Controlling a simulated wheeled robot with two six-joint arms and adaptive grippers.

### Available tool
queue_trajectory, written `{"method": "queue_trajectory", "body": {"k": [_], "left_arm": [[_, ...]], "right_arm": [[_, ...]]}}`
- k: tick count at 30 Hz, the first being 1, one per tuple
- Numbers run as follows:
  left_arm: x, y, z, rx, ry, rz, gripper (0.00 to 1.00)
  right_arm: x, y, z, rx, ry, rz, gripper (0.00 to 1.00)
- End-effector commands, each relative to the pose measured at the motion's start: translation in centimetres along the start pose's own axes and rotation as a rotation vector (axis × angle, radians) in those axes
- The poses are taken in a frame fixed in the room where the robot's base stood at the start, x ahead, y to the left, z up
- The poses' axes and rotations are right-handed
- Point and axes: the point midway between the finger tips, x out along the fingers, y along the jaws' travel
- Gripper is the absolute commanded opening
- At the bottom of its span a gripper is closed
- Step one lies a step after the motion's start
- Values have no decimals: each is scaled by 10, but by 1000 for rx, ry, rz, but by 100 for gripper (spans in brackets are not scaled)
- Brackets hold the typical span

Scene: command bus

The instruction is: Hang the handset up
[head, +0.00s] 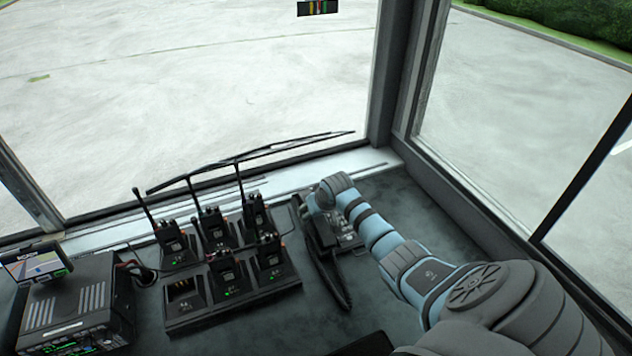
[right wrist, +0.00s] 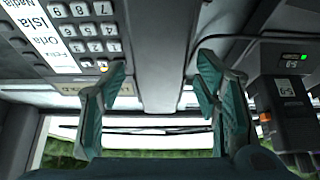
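The desk phone (head: 347,239) sits on the dark dashboard near the windscreen corner, partly covered by my right arm. Its keypad (right wrist: 90,35) shows at upper left in the right wrist view. The handset, a long grey bar (right wrist: 162,60), lies alongside the keypad, between my right gripper's fingers. My right gripper (right wrist: 163,100) is open, with a visible gap on each side of the handset. In the head view this gripper (head: 315,200) is over the far end of the phone. I cannot tell whether the handset is fully seated. My left gripper is not in view.
A charger rack (head: 235,313) with several two-way radios stands just left of the phone. The coiled cord (head: 333,278) hangs toward the front. A radio set (head: 75,305) with a small screen (head: 35,262) is at far left. The windscreen and side window close off the back and right.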

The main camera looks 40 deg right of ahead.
Motion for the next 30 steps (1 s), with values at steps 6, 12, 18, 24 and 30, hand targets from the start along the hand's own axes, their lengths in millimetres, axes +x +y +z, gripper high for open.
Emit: {"method": "queue_trajectory", "body": {"k": [6, 12, 18, 24, 30], "left_arm": [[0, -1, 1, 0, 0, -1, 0], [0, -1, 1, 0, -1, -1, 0], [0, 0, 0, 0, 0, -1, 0], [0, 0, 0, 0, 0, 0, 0], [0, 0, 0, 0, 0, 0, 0]], "right_arm": [[0, 0, 0, 0, -1, 0, 58], [-19, 2, -1, -2, 2, 2, 58], [-75, 2, -1, -4, 4, 3, 58], [-114, 1, 0, -2, 1, 1, 58], [-120, 0, 0, 0, -1, 0, 58]]}}
